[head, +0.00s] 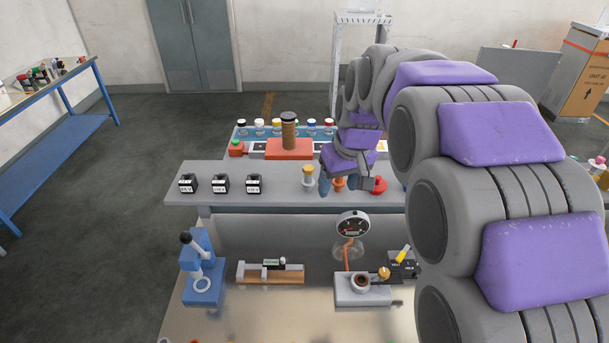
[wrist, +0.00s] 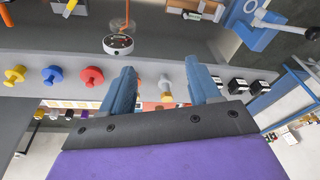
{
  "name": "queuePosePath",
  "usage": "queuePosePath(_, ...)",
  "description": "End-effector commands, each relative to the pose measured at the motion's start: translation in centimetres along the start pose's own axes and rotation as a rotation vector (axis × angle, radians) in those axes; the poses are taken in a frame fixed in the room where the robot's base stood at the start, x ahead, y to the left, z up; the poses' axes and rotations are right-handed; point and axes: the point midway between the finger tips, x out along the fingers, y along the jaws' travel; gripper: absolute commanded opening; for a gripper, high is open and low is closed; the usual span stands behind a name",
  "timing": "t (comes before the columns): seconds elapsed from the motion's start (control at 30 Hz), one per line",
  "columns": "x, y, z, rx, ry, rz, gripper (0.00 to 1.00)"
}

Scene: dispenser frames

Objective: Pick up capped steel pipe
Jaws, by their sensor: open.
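A short pale grey piece with a yellow cap (head: 308,177) stands upright on the raised grey shelf; it looks like the capped steel pipe. In the wrist view the pipe (wrist: 165,85) appears between the two fingers, nearer the right one, with a gap on both sides. My gripper (head: 338,187) is open and empty, fingers pointing down, just right of the pipe in the head view. Its blue fingers (wrist: 160,72) are spread wide in the wrist view. I cannot tell the exact depth between fingers and pipe.
An orange knob (head: 338,183) and red knob (head: 378,185) stand close to the gripper. Black boxes (head: 221,184) line the shelf's left. A dial gauge (head: 352,224) and blue press (head: 202,275) stand in front.

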Motion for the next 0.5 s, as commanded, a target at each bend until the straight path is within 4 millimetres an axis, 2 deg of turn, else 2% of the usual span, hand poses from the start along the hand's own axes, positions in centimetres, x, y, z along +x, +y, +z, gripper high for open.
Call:
queuePosePath(0.03,-0.3,0.4,-2.5,-0.023,0.027,-0.004,0.62)
queuePosePath(0.2,-0.3,1.1,-8.8,-0.104,0.105,-0.011,0.62)
queuePosePath(0.33,-0.2,1.0,-11.8,-0.147,0.145,-0.013,0.62)
queuePosePath(0.5,0.0,0.3,-13.6,-0.174,0.166,-0.008,0.62)
